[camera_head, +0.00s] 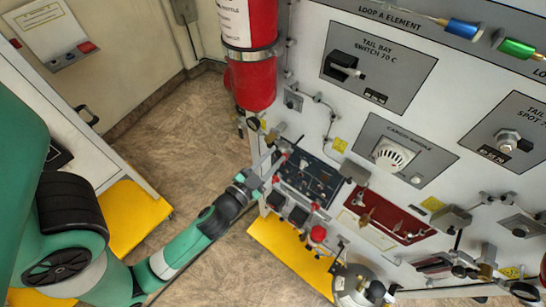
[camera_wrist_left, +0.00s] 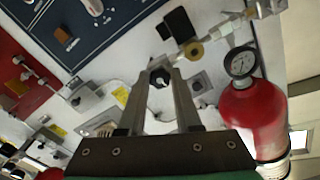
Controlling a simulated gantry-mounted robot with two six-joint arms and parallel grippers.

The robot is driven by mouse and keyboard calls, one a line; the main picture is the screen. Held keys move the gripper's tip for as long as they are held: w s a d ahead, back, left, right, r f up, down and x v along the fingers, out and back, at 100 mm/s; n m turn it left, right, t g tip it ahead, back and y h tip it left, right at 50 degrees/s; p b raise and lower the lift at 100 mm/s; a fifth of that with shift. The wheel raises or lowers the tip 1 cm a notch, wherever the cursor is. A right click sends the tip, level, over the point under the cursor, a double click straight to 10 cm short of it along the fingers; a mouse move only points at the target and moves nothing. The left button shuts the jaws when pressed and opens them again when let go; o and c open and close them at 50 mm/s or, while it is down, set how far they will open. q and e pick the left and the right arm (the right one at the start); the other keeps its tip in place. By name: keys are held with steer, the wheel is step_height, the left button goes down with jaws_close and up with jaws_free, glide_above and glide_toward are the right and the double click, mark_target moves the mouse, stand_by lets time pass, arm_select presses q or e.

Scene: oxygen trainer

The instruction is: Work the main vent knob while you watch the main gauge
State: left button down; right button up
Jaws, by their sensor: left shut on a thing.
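My left gripper (camera_head: 272,162) reaches the left edge of the white panel wall in the head view. In the left wrist view its two fingers (camera_wrist_left: 160,80) are shut on a small black knob (camera_wrist_left: 159,77) with a white mark, which sits between the fingertips. A round gauge (camera_wrist_left: 240,62) with a white dial and dark rim is to the right of the fingers, by the top of a red cylinder. Its reading is too small to tell, and no label shows whether it is the main gauge. My right gripper is not in view.
A red cylinder (camera_head: 249,80) hangs beside the panel; a red cylinder (camera_wrist_left: 252,115) is close to the right finger in the wrist view. A dark blue control panel (camera_head: 310,178) and a red panel (camera_head: 382,215) are nearby. Brass fittings (camera_wrist_left: 194,50) lie just beyond the fingertips.

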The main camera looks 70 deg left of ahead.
arm_select(q)
steer(key=shift+m, duration=1.6)
steer(key=c, duration=0.6)
jaws_free()
